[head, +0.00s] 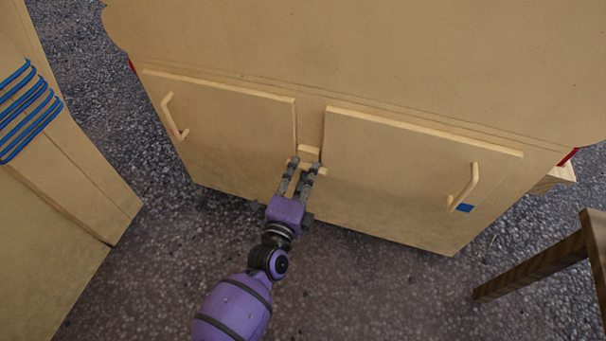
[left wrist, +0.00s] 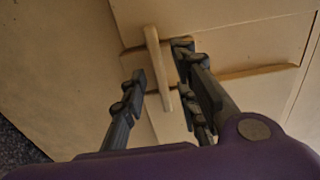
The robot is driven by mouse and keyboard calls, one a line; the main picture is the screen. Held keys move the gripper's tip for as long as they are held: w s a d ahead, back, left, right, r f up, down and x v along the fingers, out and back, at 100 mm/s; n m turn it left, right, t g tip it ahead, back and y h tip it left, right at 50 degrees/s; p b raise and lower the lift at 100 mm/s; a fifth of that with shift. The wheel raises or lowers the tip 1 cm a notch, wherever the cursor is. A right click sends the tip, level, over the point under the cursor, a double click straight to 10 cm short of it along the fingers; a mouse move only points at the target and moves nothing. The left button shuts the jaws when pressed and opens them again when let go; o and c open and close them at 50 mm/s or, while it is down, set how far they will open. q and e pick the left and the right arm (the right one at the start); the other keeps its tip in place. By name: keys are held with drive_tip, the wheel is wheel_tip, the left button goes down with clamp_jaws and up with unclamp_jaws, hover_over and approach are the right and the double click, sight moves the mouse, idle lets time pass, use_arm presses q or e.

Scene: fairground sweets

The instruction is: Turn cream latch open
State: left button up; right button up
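The cream latch (head: 309,153) sits between the two cabinet doors, below the counter edge. It shows as a pale bar (left wrist: 154,60) in the left wrist view. My left gripper (head: 303,166) is at the latch, with its fingers partly covering it in the head view. In the left wrist view the left gripper (left wrist: 160,72) is open, its fingers apart on either side of the bar. A gap shows between the bar and the left finger; whether the right finger touches it I cannot tell. My right gripper is out of view.
The left door (head: 220,120) and right door (head: 400,175) look closed. Each has a cream handle, the left (head: 173,117) and the right (head: 464,187). A wooden stool (head: 535,264) stands at lower right, and another cabinet (head: 75,180) at left. Dark floor lies between.

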use_arm(q)
drive_tip(key=c, duration=0.7)
clamp_jaws()
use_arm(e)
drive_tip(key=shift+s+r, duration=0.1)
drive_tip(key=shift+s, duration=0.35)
use_arm(q)
drive_tip(key=shift+n, duration=0.4)
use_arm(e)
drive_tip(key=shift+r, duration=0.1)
use_arm(q)
drive_tip(key=n+p, duration=0.1)
drive_tip(key=n, duration=0.1)
drive_tip(key=shift+r+n, duration=0.1)
drive_tip(key=shift+n, duration=0.3)
drive_tip(key=n+p, duration=0.1)
drive_tip(key=n, duration=0.1)
drive_tip(key=shift+n, duration=0.3)
drive_tip(key=n+p, duration=0.1)
drive_tip(key=n, duration=1)
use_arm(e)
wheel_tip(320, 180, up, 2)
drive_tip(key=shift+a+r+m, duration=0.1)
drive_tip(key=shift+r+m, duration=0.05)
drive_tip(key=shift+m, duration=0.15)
use_arm(q)
drive_tip(key=shift+n, duration=0.5)
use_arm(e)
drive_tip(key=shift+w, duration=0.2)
